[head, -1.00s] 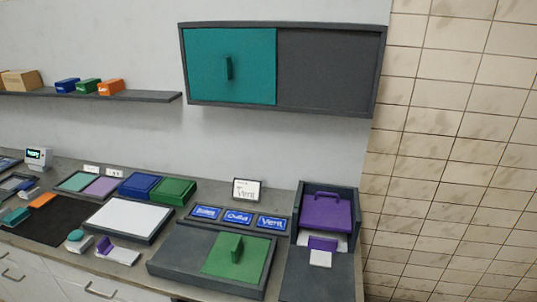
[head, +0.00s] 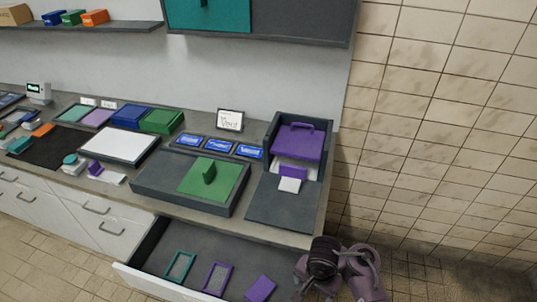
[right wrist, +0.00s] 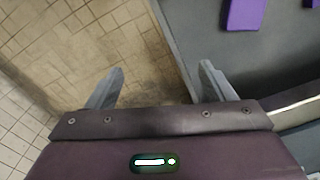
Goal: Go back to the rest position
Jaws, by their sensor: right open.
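My right gripper (right wrist: 160,82) shows in the right wrist view with its two grey fingers spread apart and nothing between them. Beyond the fingers are the tiled floor and the edge of a grey drawer. In the head view my right arm (head: 340,268) shows at the bottom, just right of the open drawer; its fingers cannot be made out there. My left gripper is in neither view.
The open drawer (head: 215,255) juts out below the counter and holds a teal frame (head: 180,266), a purple frame (head: 217,278) and a purple piece (head: 261,289). A dark box with a purple handled lid (head: 298,143) stands at the counter's right end. A tiled wall (head: 430,120) is at right.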

